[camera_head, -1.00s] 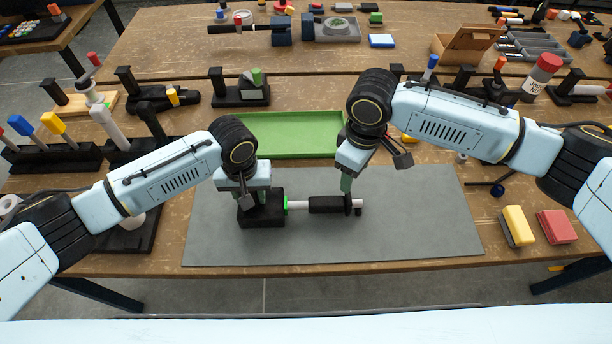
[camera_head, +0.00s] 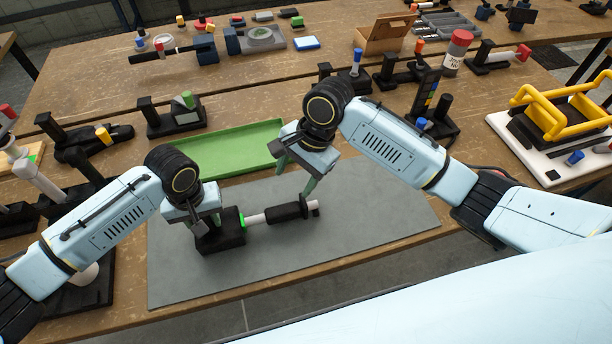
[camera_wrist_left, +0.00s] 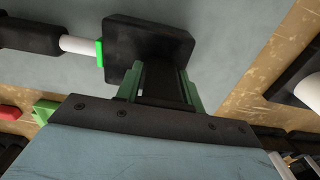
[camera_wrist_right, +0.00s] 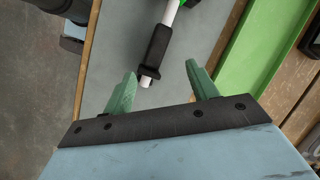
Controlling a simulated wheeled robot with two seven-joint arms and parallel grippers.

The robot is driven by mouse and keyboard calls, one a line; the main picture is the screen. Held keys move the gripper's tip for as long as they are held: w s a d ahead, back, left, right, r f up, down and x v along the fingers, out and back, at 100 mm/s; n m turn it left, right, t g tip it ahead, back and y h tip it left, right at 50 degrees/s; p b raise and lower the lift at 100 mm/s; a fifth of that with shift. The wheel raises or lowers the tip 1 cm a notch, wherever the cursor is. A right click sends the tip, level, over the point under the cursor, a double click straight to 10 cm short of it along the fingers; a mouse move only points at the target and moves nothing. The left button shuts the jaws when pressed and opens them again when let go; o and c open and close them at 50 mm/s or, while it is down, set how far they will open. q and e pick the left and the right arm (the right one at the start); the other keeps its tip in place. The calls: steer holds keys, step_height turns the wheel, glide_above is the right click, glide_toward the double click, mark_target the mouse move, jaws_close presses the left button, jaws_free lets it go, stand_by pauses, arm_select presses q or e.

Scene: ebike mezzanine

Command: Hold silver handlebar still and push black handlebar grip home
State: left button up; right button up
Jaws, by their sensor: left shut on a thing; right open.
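The silver handlebar (camera_head: 256,219) lies level, its left end in a black block (camera_head: 222,238) with a green ring (camera_wrist_left: 99,53) where it enters. The black handlebar grip (camera_head: 285,212) is around the bar, with bare bar between it and the ring. A short pale bar end (camera_wrist_right: 147,81) shows beyond the grip. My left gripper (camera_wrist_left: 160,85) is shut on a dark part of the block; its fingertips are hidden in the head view. My right gripper (camera_wrist_right: 160,72) is open and empty, above and behind the grip's outer end, apparently not touching it.
The grey mat (camera_head: 370,215) is clear right of the bar. An empty green tray (camera_head: 225,150) lies just behind. Several black stands and tools crowd the left and back. A yellow-framed fixture (camera_head: 560,110) stands on a white board at right.

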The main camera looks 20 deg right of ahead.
mark_target(288, 208)
steer(key=m, duration=0.2)
steer(key=d+f+m, duration=0.1)
steer(key=m, duration=0.1)
steer(key=d+m, duration=0.1)
steer(key=m, duration=0.1)
steer(key=shift+s+f+m+y, duration=0.15)
steer(key=shift+f+m+y, duration=0.15)
steer(key=shift+m, duration=0.1)
steer(key=x, duration=1.1)
steer(key=shift+a+f, duration=0.15)
steer(key=shift+f, duration=0.2)
steer(key=c, duration=1.2)
steer(key=shift+o, duration=0.2)
